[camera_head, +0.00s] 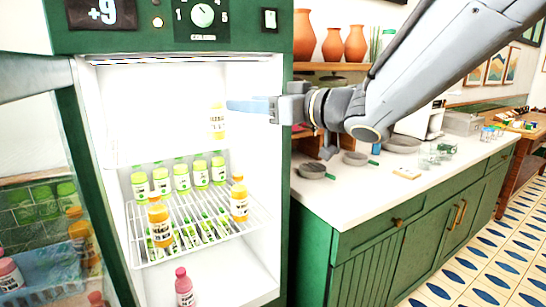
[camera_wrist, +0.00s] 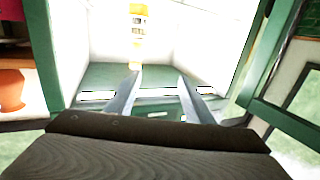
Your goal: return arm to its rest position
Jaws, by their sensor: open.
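My gripper (camera_head: 238,105) is at the end of my arm, which reaches in from the upper right of the head view. Its jaws point left, into the upper part of the open fridge. In the wrist view the two fingers (camera_wrist: 157,82) are spread, with nothing between them. A bottle with a yellow-orange look (camera_head: 218,122) stands inside the fridge by the fingertips. In the wrist view that bottle (camera_wrist: 138,22) is beyond the fingertips and apart from them. Its base is hard to make out in the glare.
The green fridge (camera_head: 65,38) has its door open at left. A wire shelf (camera_head: 205,243) holds several green-capped jars and orange bottles; a pink-capped bottle (camera_head: 185,290) stands below. Right of it, a white counter (camera_head: 350,200) carries small pans (camera_head: 312,171) and glasses.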

